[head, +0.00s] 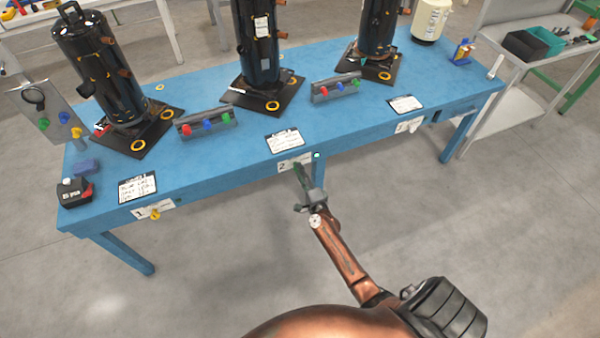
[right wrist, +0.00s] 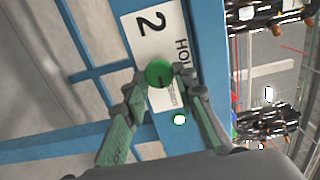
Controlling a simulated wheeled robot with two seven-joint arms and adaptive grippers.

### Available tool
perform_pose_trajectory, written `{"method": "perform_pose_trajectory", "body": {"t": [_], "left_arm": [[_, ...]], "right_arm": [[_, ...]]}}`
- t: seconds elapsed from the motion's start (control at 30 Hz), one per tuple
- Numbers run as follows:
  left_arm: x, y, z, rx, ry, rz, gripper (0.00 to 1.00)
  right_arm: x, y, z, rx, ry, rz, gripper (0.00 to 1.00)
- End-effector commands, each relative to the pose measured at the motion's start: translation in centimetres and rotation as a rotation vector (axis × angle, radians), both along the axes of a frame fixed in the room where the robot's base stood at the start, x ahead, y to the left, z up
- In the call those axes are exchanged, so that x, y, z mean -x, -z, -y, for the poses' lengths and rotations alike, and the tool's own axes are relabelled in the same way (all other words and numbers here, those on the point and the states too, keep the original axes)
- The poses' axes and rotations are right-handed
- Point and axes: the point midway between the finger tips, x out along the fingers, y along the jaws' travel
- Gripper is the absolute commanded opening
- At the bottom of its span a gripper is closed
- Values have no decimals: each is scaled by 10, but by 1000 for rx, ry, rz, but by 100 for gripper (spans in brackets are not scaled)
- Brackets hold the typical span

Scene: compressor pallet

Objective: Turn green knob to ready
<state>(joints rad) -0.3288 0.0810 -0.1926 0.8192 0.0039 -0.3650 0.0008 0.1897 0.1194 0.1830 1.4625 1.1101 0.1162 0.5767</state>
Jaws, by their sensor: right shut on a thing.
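The green knob (right wrist: 159,73) sits on the white label plate (right wrist: 171,28) marked 2, on the table's front edge. A dark line shows on its face, but I cannot read which position it points to. My right gripper (right wrist: 160,76) is shut on the knob, one green finger on each side of it. In the head view my right gripper (head: 299,171) reaches up to the front edge just below the plate (head: 295,162), and the knob is hidden there. My left gripper is not in view.
A small lit lamp (right wrist: 179,119) sits beside the plate; it also shows in the head view (head: 317,155). The blue table (head: 235,150) carries black compressors (head: 257,45) and button boxes (head: 206,124). A yellow knob (head: 155,214) is at plate 1. The floor in front is clear.

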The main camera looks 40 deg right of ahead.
Motion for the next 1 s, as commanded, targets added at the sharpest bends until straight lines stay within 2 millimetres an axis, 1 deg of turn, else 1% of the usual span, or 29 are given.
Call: {"method": "perform_pose_trajectory", "body": {"t": [0.2,0.47,0.5,0.73,1.0], "left_arm": [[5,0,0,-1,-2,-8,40],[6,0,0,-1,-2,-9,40],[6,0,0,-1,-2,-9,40],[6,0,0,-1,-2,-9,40],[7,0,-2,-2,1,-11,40]], "right_arm": [[0,1,0,-14,-1,1,1],[0,1,0,-14,0,1,1],[0,1,0,-14,0,1,27],[0,1,0,-12,0,2,43],[1,1,0,-12,0,2,43]]}}
